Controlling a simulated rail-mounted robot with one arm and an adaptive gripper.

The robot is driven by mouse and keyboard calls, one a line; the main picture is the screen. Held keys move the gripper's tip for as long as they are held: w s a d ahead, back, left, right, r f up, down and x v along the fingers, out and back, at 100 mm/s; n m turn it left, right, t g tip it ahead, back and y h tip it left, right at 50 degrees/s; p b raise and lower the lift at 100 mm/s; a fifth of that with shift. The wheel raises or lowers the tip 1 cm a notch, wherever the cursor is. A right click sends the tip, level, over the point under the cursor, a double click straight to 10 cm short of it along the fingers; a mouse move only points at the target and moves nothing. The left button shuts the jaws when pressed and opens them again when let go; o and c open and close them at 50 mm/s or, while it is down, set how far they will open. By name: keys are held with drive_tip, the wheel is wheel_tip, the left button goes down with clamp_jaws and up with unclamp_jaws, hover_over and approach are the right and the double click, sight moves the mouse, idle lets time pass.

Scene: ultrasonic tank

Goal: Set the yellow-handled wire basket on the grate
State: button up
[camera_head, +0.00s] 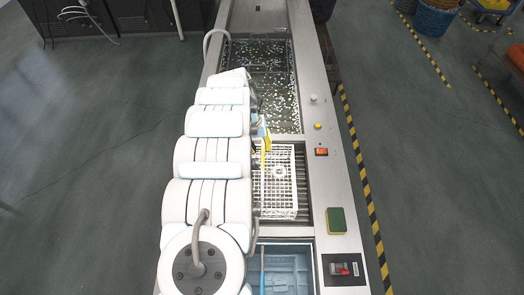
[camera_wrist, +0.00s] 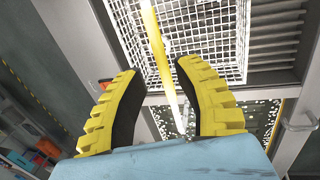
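The white wire basket (camera_head: 278,188) is over the grate (camera_head: 302,170), between the speckled tank and the blue basin in the head view. It looks level and seems to rest on the bars. Its yellow handle (camera_head: 266,142) points toward the tank. In the wrist view the basket's mesh (camera_wrist: 195,40) shows beyond the fingers, with the grate bars (camera_wrist: 275,48) beside it. My gripper (camera_wrist: 157,72) is open. The yellow handle (camera_wrist: 157,45) runs through the gap, nearer the right finger, with clear space to the left finger. My arm hides most of my gripper in the head view.
The tank (camera_head: 265,85) with speckled liquid lies beyond the grate. A blue basin (camera_head: 288,268) lies on the near side. The right metal rim carries an orange switch (camera_head: 321,151), a green-yellow sponge (camera_head: 336,220) and a red switch (camera_head: 340,269).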

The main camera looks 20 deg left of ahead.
drive_tip(key=v, duration=0.7)
drive_tip(key=shift+r+b, duration=0.2)
drive_tip(key=shift+b, duration=0.2)
drive_tip(key=shift+w, duration=0.1)
